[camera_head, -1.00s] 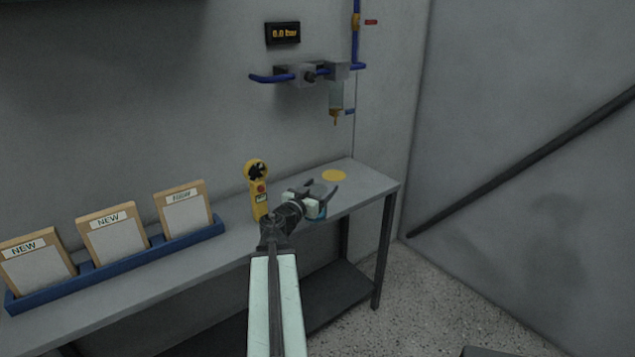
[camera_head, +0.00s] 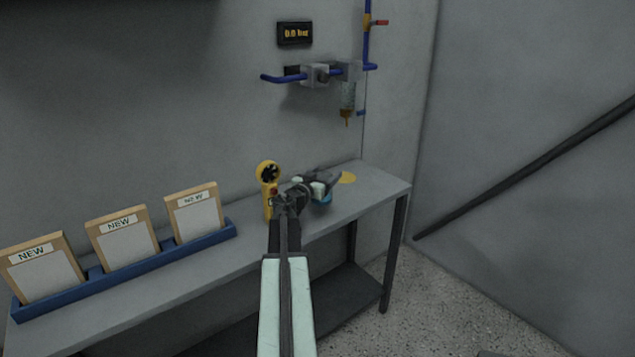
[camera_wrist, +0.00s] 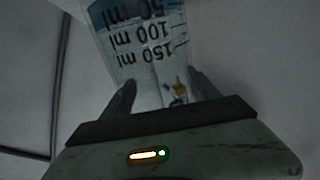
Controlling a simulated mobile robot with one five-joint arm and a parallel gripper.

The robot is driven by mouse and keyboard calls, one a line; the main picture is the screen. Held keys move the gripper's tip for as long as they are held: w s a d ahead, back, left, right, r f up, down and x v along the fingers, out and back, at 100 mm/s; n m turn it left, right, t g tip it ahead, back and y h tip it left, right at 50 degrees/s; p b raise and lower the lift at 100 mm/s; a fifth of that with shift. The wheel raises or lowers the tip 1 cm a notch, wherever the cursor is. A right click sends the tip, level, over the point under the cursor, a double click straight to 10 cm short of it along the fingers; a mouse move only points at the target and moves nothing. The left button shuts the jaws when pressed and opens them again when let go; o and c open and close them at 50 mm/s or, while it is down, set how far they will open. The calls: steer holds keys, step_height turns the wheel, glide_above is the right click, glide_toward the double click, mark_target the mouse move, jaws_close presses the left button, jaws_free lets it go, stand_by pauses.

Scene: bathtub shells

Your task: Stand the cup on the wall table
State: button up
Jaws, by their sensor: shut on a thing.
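The cup is a clear measuring cup with dark ml markings and blue at one end. It fills the upper middle of the wrist view (camera_wrist: 145,45), between my two dark fingers. My gripper (camera_wrist: 160,90) is shut on it. In the head view my gripper (camera_head: 326,186) is over the right part of the grey wall table (camera_head: 370,195). It hides most of the cup, and only a blue bit (camera_head: 326,199) shows below the fingers. I cannot tell whether the cup touches the tabletop. A yellow disc (camera_head: 348,178) lies on the table just behind and right of the gripper.
A yellow handheld device (camera_head: 267,174) stands just left of my gripper. A blue rack (camera_head: 140,262) with three framed boards is farther left. A blue pipe with a valve and hanging clear bowl (camera_head: 348,95) is on the wall above. The table's right end is clear.

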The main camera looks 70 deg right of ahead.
steer(key=shift+w+d, duration=0.2)
steer(key=shift+d, duration=0.1)
steer(key=f+b, duration=0.4)
steer(key=shift+s+d, duration=0.1)
steer(key=shift+d, duration=0.2)
steer(key=shift+w+a+r, duration=0.15)
steer(key=shift+w+r, duration=0.05)
steer(key=shift+w, duration=0.2)
steer(key=shift+f, duration=0.15)
steer(key=o, duration=1.5)
